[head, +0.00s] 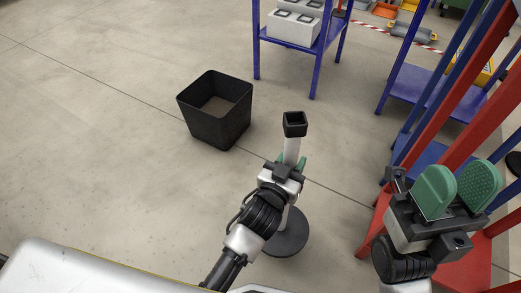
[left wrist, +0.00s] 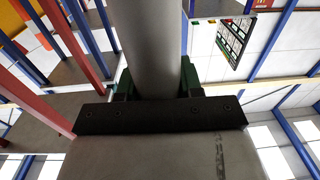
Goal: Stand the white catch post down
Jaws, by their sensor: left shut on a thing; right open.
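The white catch post (head: 292,150) stands about upright in the middle of the head view. It has a square black cup (head: 294,124) on top and a round black base (head: 288,238) below. My left gripper (head: 290,164) is shut on the post's shaft, below the cup, and hides part of it. In the left wrist view the shaft (left wrist: 150,45) runs between the green fingers. I cannot tell whether the base touches the floor. My right gripper (head: 458,187) is open and empty at the right, with its green pads apart.
A black open bin (head: 215,110) stands on the floor left of the post. A blue-legged table (head: 262,38) with grey-white blocks stands at the back. Red and blue frames (head: 490,108) rise on the right near my right gripper. The floor at left is clear.

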